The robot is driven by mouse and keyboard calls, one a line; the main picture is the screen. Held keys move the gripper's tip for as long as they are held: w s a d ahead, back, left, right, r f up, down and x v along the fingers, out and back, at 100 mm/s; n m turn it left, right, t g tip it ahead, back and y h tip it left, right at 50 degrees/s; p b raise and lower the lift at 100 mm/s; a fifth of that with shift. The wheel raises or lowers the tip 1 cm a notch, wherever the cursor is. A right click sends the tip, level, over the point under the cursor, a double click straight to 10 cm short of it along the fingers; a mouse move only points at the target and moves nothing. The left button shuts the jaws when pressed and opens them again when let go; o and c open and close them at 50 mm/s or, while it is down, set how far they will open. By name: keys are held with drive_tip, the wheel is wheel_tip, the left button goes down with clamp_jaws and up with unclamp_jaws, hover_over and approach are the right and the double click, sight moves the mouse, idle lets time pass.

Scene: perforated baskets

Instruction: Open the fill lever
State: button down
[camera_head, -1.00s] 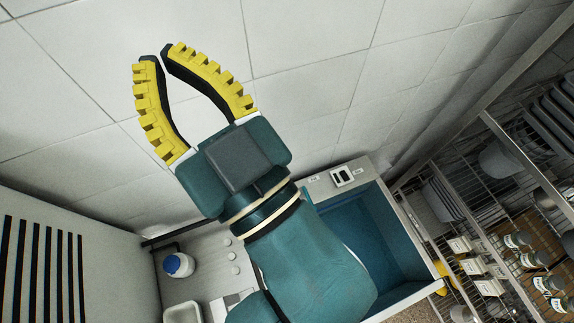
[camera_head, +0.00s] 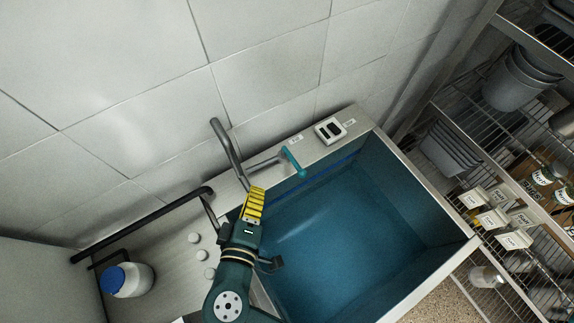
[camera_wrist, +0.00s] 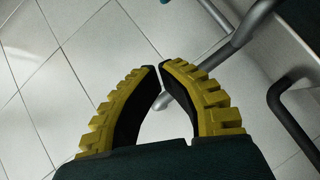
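A lever with a teal handle (camera_head: 293,161) stands on a grey pipe at the sink's back rim, near two small labels. A bit of teal at the top edge of the wrist view may be its tip. My gripper (camera_head: 257,190) is over the sink's left back corner, left of and nearer than the teal handle, apart from it. In the wrist view my gripper (camera_wrist: 158,69) has its bowed yellow fingers almost meeting at the tips, with nothing held. A grey pipe (camera_wrist: 238,35) passes behind the right finger; its end shows between the fingers.
A thick grey spout (camera_head: 228,150) rises close to my gripper. A blue-lined sink (camera_head: 340,225) fills the middle. A dark rail (camera_head: 140,222) and a blue-capped white bottle (camera_head: 127,280) are at left. A switch box (camera_head: 330,130) is on the back rim. Wire shelving (camera_head: 440,115) stands right.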

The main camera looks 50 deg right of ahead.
drive_tip(key=shift+n+g+h, duration=0.3)
drive_tip(key=shift+n+h, duration=0.5)
drive_tip(key=shift+h, duration=0.1)
drive_tip(key=f, duration=0.1)
drive_tip(key=s+f, duration=0.1)
drive_tip(key=f, duration=0.1)
drive_tip(key=s+f+b, duration=0.1)
drive_tip(key=f, duration=0.1)
drive_tip(key=shift+s+a, duration=0.2)
drive_tip(key=s+d+x, duration=0.1)
drive_tip(key=s+x, duration=0.1)
drive_tip(key=x, duration=1.1)
drive_tip(key=shift+s+f, duration=0.2)
drive_tip(key=shift+s, duration=0.05)
